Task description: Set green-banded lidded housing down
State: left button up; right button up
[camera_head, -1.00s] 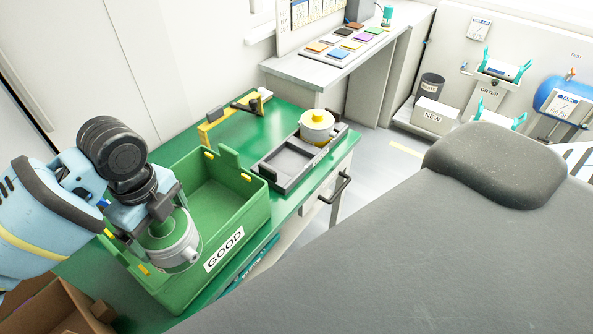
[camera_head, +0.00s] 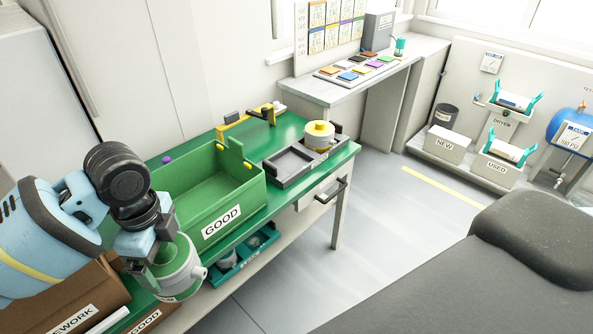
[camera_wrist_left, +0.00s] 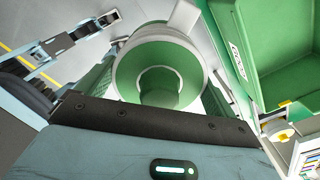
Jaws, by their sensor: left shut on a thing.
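The green-banded lidded housing (camera_head: 177,268) is a light grey cylinder with a green top, at the lower left of the head view. My left gripper (camera_head: 160,250) is shut on it from above and holds it roughly upright, in front of the GOOD bin's left part. In the left wrist view the housing (camera_wrist_left: 160,70) shows its green round lid between the fingers, with the green bin (camera_wrist_left: 275,45) to the right. What lies directly under the housing is hidden. My right gripper is not clearly visible in the head view; an arm part shows at the wrist view's upper left.
The green GOOD bin (camera_head: 222,226) looks empty and stands on the green bench (camera_head: 290,125). A dark tray (camera_head: 288,166) and a yellow-lidded housing (camera_head: 319,135) are at its right. A teal tray (camera_head: 245,250) sits on the lower shelf.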

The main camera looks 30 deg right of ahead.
pick_arm(q)
jog(key=a+r+n+b, duration=0.1)
jog(key=a+r+n, duration=0.1)
jog(key=a+n, duration=1.5)
jog(key=shift+s+r+n, duration=0.15)
jog(key=shift+s+n, duration=0.25)
jog(key=shift+n, duration=3.2)
pick_arm(e)
jog(key=shift+s+a+f+g, duration=0.15)
jog(key=shift+s+f, duration=0.1)
jog(key=shift+f, duration=0.3)
jog(key=shift+s+a+f+g, duration=0.1)
jog(key=shift+s+f+g, duration=0.1)
jog(key=shift+f, duration=0.3)
jog(key=shift+w+d, duration=0.1)
jog(key=shift+d, duration=0.05)
